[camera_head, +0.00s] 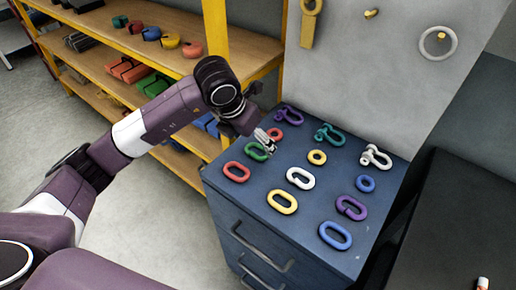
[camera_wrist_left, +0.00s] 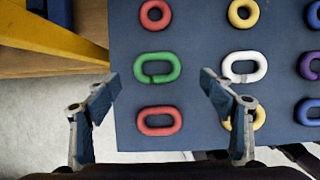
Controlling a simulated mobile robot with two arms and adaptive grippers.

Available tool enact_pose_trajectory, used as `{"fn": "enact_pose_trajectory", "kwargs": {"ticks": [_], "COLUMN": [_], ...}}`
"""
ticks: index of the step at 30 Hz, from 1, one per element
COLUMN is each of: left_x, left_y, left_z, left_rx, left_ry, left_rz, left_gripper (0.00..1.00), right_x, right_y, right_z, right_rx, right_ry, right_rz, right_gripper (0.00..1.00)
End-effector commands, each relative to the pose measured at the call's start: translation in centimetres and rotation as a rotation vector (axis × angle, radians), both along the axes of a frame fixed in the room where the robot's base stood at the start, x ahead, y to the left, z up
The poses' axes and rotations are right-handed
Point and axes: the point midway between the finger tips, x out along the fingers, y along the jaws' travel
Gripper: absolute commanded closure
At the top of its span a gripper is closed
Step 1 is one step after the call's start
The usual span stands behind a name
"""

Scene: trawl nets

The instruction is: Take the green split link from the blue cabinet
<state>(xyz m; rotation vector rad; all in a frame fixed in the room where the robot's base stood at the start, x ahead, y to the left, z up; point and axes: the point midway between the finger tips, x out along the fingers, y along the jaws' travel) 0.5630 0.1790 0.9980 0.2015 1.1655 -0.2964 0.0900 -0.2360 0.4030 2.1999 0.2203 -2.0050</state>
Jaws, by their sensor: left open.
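The green split link (camera_head: 256,158) lies flat on top of the blue cabinet (camera_head: 225,192), near its left edge. In the left wrist view the green split link (camera_wrist_left: 158,56) is an oval with a small gap in its lower side. My left gripper (camera_head: 269,142) is above the cabinet top and partly covers the link in the head view. In the left wrist view my left gripper (camera_wrist_left: 158,80) is open and empty, its fingers spread wider than the link, which appears just ahead between them. My right gripper is not in view.
A red link (camera_head: 236,179) and a red ring (camera_wrist_left: 155,26) lie on either side of the green link. A white split link (camera_head: 301,186), other links, rings and shackles share the top. A wooden shelf (camera_head: 150,48) with yellow posts stands left; a grey panel (camera_head: 385,75) rises behind.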

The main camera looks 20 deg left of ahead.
Motion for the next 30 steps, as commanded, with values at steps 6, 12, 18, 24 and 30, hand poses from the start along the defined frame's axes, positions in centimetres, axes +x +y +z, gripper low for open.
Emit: {"fn": "enact_pose_trajectory", "kwargs": {"ticks": [6,12,18,24,30], "left_x": [1.3,1.9,1.9,1.9,1.9], "left_y": [0.2,-0.1,-0.1,-0.1,-0.1], "left_z": [-2.8,-4.4,-4.5,-4.4,-4.4], "left_rx": [-0.001,-0.003,-0.002,-0.002,-0.002], "left_ry": [0.007,0.001,0.001,0.001,0.001], "left_rz": [0.0,-0.003,-0.003,-0.003,-0.003], "left_gripper": [0.25,0.25,0.25,0.47,0.69], "right_x": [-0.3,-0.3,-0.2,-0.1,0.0], "right_y": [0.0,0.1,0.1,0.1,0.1], "right_z": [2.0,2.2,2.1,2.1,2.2], "right_rx": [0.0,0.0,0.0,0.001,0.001], "right_ry": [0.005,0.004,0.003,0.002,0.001], "right_rz": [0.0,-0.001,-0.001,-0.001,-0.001], "right_gripper": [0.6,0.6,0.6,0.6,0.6]}}
